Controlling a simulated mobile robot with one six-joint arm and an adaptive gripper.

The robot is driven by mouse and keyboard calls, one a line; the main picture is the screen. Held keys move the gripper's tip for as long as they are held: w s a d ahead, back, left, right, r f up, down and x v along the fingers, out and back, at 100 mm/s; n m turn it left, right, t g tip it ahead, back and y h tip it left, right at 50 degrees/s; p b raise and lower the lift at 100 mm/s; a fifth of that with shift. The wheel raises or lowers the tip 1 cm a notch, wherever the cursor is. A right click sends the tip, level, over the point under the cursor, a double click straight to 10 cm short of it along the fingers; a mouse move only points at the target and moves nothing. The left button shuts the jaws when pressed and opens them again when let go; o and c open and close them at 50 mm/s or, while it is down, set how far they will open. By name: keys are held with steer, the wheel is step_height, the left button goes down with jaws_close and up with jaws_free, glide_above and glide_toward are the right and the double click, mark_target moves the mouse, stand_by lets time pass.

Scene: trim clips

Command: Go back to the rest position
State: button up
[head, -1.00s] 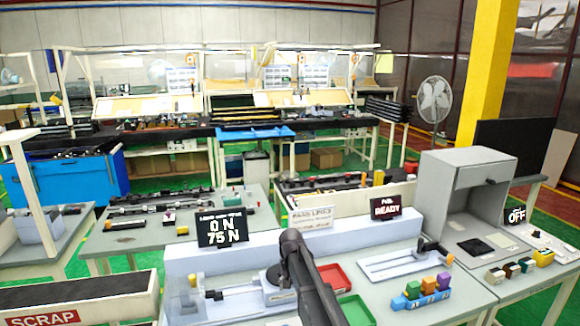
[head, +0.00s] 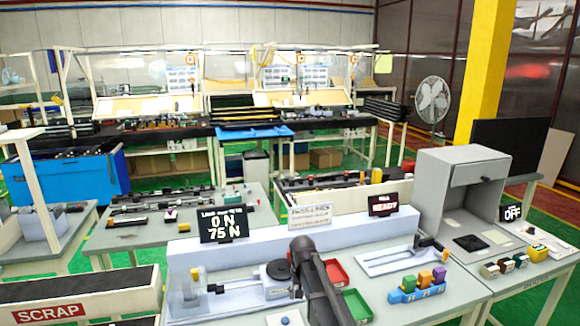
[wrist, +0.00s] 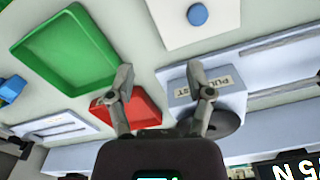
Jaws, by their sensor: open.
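My gripper (wrist: 160,85) shows in the wrist view with its two fingers spread apart and nothing between them. It hangs above the bench, over the area between the red tray (wrist: 150,108) and the grey-white test fixture (wrist: 225,88) with a lettered label. In the head view my dark arm (head: 318,285) reaches over the bench at the front middle, and the gripper's fingers cannot be made out there.
A green tray (wrist: 70,45) lies beside the red one. A white plate with a blue button (wrist: 197,14) is near. In the head view, a blue holder with coloured blocks (head: 418,290), a grey booth (head: 462,190) and a scrap bin (head: 80,300) stand around.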

steer(key=s+d, duration=0.6)
steer(key=s, duration=0.4)
steer(key=s+d, duration=0.7)
steer(key=s, duration=0.4)
steer(key=shift+d+n, duration=0.25)
steer(key=shift+n, duration=0.05)
stand_by(0.6)
